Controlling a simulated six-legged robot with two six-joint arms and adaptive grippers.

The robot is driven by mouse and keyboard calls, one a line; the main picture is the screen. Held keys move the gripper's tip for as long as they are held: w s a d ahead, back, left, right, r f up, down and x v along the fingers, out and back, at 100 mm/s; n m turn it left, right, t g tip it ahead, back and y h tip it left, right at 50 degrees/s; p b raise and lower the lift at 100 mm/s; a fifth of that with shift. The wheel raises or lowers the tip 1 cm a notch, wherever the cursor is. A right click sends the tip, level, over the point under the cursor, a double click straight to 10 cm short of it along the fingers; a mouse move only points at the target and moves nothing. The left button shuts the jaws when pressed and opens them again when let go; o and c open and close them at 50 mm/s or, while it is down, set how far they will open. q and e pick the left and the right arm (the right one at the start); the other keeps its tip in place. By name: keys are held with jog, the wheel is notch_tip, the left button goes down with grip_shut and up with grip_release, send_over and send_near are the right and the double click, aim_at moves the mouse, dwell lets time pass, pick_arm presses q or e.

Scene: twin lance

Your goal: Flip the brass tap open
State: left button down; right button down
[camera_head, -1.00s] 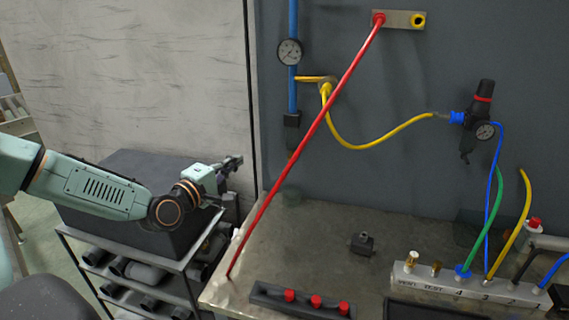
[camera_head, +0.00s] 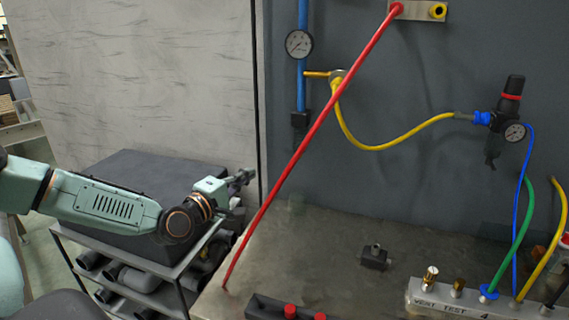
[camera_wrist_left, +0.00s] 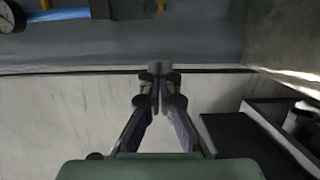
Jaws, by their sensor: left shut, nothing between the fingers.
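A brass-coloured branch (camera_head: 315,74), which looks like the tap, leaves the blue upright pipe (camera_head: 302,45) on the grey wall panel. It ends at a round fitting (camera_head: 337,77) where a yellow hose hangs; a separate lever is too small to make out. My left gripper (camera_head: 248,176) is shut and empty, well below and left of the branch and apart from it. In the left wrist view its fingertips (camera_wrist_left: 160,72) meet with nothing between them. A yellow piece (camera_wrist_left: 160,5) shows at that view's top edge, partly cut off. My right gripper is out of view.
A gauge (camera_head: 299,44) sits on the blue pipe. A dark box (camera_head: 135,185) on a cart stands below my left arm. The metal bench (camera_head: 320,240) has bare room near the wall.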

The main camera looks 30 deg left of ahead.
pick_arm(q)
jog(key=w, duration=0.1)
jog(key=b, duration=0.5)
send_near(298, 158)
jog(key=shift+w+a, duration=2.8)
jog(key=d, duration=0.3)
jog(key=shift+w+d+f, duration=0.15)
jog(key=shift+w+d, duration=0.15)
jog(key=shift+w+f, duration=0.1)
jog(key=shift+w, duration=0.05)
jog(key=shift+d+y, duration=0.15)
jog(key=shift+y, duration=0.15)
jog(key=shift+d+n+y+b, duration=0.15)
jog(key=shift+n+y+b, duration=0.15)
jog(key=shift+n+b, duration=0.1)
